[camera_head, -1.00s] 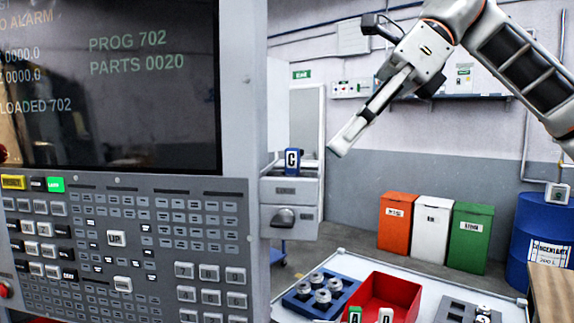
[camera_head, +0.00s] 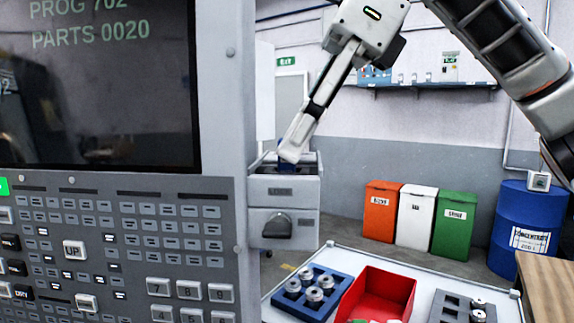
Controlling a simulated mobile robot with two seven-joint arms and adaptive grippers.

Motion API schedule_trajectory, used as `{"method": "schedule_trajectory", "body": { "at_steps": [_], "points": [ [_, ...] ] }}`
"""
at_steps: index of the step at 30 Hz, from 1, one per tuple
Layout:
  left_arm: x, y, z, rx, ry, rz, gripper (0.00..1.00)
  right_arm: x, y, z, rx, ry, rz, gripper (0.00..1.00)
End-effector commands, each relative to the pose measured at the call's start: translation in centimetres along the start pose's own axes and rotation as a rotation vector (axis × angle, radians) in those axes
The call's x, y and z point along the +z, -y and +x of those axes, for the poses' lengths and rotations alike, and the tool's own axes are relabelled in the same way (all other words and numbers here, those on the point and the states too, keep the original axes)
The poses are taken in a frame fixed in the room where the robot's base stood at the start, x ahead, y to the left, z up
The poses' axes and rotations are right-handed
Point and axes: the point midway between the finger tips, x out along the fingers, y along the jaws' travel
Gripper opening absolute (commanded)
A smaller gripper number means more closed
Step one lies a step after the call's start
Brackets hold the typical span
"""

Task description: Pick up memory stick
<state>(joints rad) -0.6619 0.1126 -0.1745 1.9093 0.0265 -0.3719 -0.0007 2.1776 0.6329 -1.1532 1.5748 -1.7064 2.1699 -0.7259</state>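A blue block (camera_head: 309,158), likely the memory stick that showed a white letter C earlier, stands at the top of the grey lock box (camera_head: 284,190). It is now mostly hidden behind my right gripper (camera_head: 290,152), and only bits of blue show around the fingertips. The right gripper points down and left, with its fingertips at the block. I see it side-on, so the gap between the fingers and any grip on the block are hidden. My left gripper is not in view.
The control panel (camera_head: 105,235) with its screen fills the left side. In front stand a blue tray (camera_head: 290,307) with several metal parts, a red bin (camera_head: 385,285) and a grey tray (camera_head: 446,306). Orange, white and green waste bins (camera_head: 454,224) and a blue drum (camera_head: 512,220) stand behind.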

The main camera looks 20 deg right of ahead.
Motion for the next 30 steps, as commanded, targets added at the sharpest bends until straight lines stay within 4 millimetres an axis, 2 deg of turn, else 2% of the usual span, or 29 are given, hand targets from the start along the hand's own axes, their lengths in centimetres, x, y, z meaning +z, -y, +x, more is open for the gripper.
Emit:
{"method": "schedule_trajectory", "body": {
  "at_steps": [3,10,12,24,30],
  "points": [
    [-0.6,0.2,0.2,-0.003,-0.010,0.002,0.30,0.0,0.0,0.8,0.001,0.001,-0.001,0.17],
    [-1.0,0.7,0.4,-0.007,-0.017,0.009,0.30,0.0,0.0,0.8,0.000,0.002,0.000,0.17],
    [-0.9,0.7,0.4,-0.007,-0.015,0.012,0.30,0.0,0.0,0.8,0.000,0.002,0.000,0.00],
    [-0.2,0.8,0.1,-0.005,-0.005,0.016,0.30,0.1,0.0,0.7,-0.001,0.002,0.000,0.00],
    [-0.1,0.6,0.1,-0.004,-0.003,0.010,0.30,0.8,0.0,-0.4,-0.002,0.002,0.000,0.00]
  ]
}}
